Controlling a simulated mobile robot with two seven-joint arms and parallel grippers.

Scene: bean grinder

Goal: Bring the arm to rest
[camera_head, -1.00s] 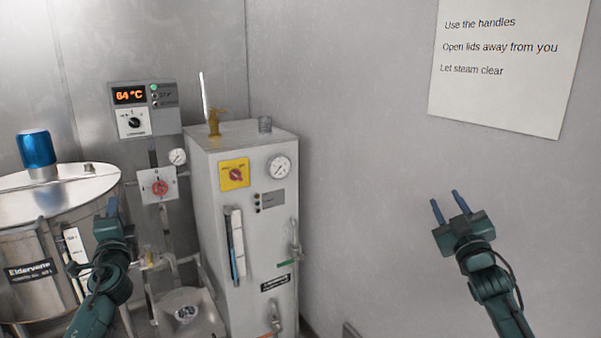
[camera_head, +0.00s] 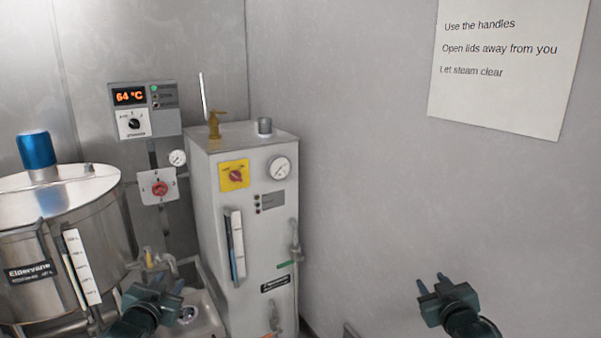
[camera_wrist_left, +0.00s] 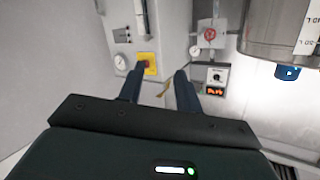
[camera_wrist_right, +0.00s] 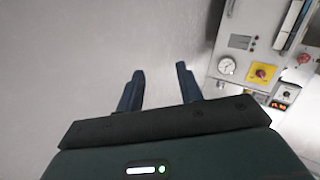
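My left gripper (camera_head: 161,290) is low in the head view, in front of the sink basin at the foot of the steel kettle. Its two fingers stand apart with nothing between them, as the left wrist view (camera_wrist_left: 158,85) shows. My right gripper (camera_head: 431,283) is low on the right of the head view, in front of the bare grey wall. Its fingers are also apart and empty in the right wrist view (camera_wrist_right: 160,88). Both grippers touch nothing that I can see.
A steel kettle (camera_head: 100,225) with a blue-capped lid stands at left. A grey boiler cabinet (camera_head: 215,200) with a gauge stands centre. A control box (camera_head: 165,120) reads 64 °C. A paper sign (camera_head: 510,100) hangs on the wall. The space at right is free.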

